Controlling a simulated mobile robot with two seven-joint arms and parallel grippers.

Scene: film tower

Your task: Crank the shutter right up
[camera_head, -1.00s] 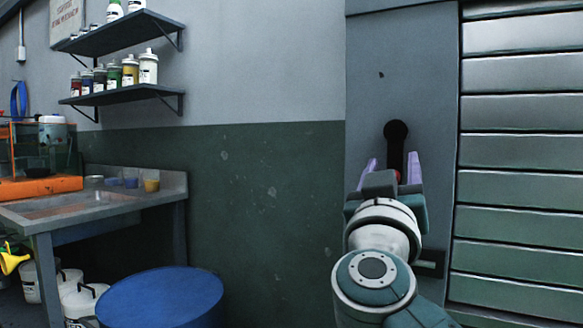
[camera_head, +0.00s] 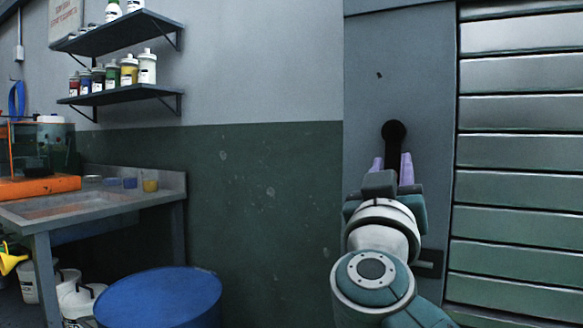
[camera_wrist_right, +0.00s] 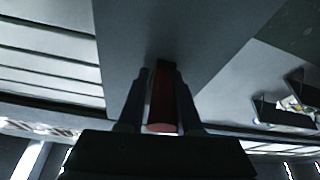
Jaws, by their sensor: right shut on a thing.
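The slatted shutter (camera_head: 515,150) fills the right of the head view, and its slats run down to the bottom of the picture. A black crank (camera_head: 394,134) is mounted on the grey post left of the shutter, with its arm hanging down from the round hub. My right gripper (camera_head: 392,170) is shut on the crank's handle, which my fingers mostly hide in the head view. In the right wrist view the red handle (camera_wrist_right: 162,100) sits between the two fingers. My left gripper is not in view.
A grey post (camera_head: 400,70) carries the crank, with a small dark bracket (camera_head: 430,263) low on it. A blue drum (camera_head: 160,298) stands at lower left. A bench (camera_head: 110,205) and bottle shelves (camera_head: 120,95) are at the left wall.

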